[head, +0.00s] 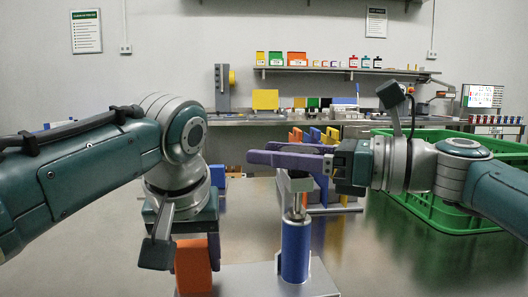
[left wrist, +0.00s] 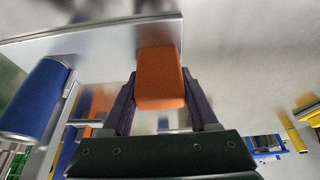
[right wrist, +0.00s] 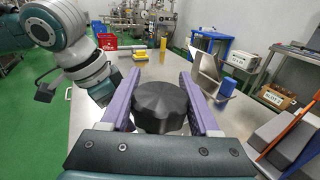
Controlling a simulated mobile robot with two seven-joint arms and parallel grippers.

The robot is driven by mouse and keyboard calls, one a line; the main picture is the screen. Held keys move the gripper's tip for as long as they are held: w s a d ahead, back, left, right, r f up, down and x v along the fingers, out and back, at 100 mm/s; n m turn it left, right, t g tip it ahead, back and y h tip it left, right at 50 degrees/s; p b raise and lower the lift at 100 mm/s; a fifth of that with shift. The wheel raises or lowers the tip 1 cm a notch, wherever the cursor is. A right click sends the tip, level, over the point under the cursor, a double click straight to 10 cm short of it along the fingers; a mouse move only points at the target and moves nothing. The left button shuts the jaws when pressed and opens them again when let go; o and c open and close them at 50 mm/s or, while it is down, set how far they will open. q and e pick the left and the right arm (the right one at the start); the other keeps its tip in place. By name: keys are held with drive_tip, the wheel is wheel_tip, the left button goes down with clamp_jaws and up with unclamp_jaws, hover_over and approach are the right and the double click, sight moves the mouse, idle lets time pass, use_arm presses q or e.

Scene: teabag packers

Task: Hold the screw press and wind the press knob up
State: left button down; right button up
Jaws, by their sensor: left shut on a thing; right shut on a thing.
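The screw press has a flat metal base plate (head: 248,281), a blue cylinder (head: 295,250) with a metal screw rising from it, and an orange block (head: 194,266) at its left. My left gripper (left wrist: 160,100) has its fingers on both sides of the orange block and is shut on it. The blue cylinder also shows in the left wrist view (left wrist: 38,98). The black ribbed press knob (right wrist: 162,106) sits between the purple fingers of my right gripper (right wrist: 160,95), which is shut on it. In the head view those fingers largely cover the knob at the top of the screw.
A green crate (head: 440,205) stands right, beneath my right arm. Coloured upright pieces (head: 313,137) stand in a rack behind the press. A back counter holds a yellow box (head: 265,99) and other items. The table front right of the press looks clear.

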drive_tip(key=shift+s+a+f+n+g+y, duration=0.1)
drive_tip(key=shift+s+n+g+y, duration=0.1)
drive_tip(key=shift+n+g+y, duration=0.35)
drive_tip(key=o, duration=1.4)
drive_tip(key=shift+m+h, duration=0.25)
drive_tip(key=shift+c, duration=0.2)
drive_tip(key=v, duration=1.2)
